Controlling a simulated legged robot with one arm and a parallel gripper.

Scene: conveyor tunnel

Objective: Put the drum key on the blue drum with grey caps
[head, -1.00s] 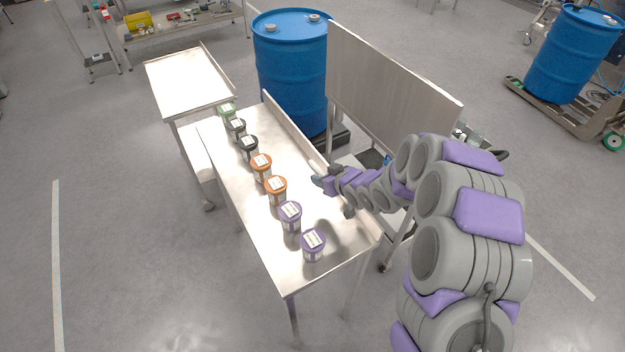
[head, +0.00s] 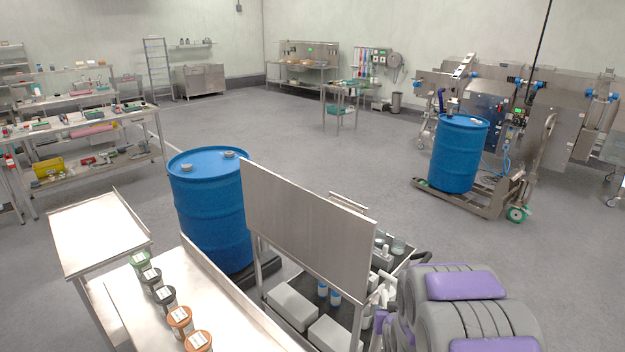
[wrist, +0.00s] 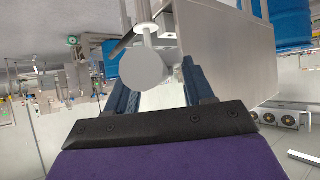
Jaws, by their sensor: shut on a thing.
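My gripper (wrist: 158,82) is shut on a pale grey piece with a round disc and a stem, which I take to be the drum key (wrist: 147,68). My fingers hide part of it. In the head view my gripper cannot be made out behind my arm. A blue drum with grey caps (head: 208,205) stands upright behind the metal panel, with two caps on its top. A second blue drum (head: 459,155) stands on a pallet truck at the right; its cap colour is hard to tell. The held piece is apart from both drums.
An upright metal panel (head: 305,220) stands between my arm and the near drum. A cart (head: 345,325) with white boxes and bottles is beneath it. A steel table (head: 205,300) with several lidded tubs is at the lower left. Open floor (head: 340,160) lies between the drums.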

